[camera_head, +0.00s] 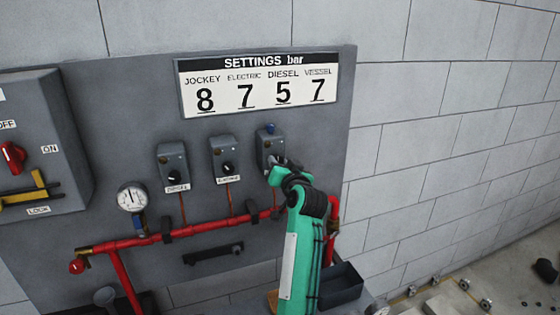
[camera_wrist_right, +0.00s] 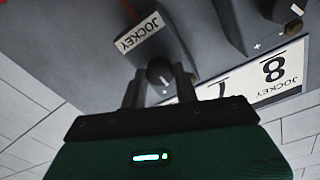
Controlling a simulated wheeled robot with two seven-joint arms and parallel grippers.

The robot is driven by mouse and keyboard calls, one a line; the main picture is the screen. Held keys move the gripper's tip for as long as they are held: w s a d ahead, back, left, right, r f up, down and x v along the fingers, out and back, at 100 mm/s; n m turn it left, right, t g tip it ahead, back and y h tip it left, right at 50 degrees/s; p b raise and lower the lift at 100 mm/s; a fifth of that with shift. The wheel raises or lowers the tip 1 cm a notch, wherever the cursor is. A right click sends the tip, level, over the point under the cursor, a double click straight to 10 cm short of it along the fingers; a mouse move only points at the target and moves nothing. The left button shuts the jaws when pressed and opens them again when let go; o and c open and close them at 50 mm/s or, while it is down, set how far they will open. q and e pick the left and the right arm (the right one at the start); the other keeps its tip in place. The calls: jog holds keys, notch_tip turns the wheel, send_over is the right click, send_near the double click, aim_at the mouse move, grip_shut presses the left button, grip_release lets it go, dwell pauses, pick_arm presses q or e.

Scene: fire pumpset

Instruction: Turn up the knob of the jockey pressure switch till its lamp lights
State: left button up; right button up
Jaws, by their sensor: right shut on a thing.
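The jockey pressure switch (camera_head: 264,147) is the rightmost of three small grey boxes on the panel. A small blue part (camera_head: 270,128) sits at its top; I cannot tell whether a lamp on it is lit. In the right wrist view its JOCKEY label (camera_wrist_right: 139,33) shows, with the round dark knob (camera_wrist_right: 160,71) below it. My right gripper (camera_wrist_right: 158,84) has its two fingers on either side of the knob and is shut on it. In the head view my right gripper (camera_head: 275,166) covers the lower part of the switch and its knob. My left gripper is out of view.
The settings board (camera_head: 258,82) reads jockey 8, electric 7, diesel 5, vessel 7. The diesel switch (camera_head: 173,162) and electric switch (camera_head: 224,152) stand left of the jockey one. A gauge (camera_head: 131,197) and red pipe (camera_head: 190,232) run below. A grey cabinet (camera_head: 65,110) is at left.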

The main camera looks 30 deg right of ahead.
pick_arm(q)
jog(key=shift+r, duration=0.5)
pick_arm(e)
jog(key=shift+m, duration=0.9)
jog(key=o, duration=1)
pick_arm(q)
jog(key=shift+p, duration=0.3)
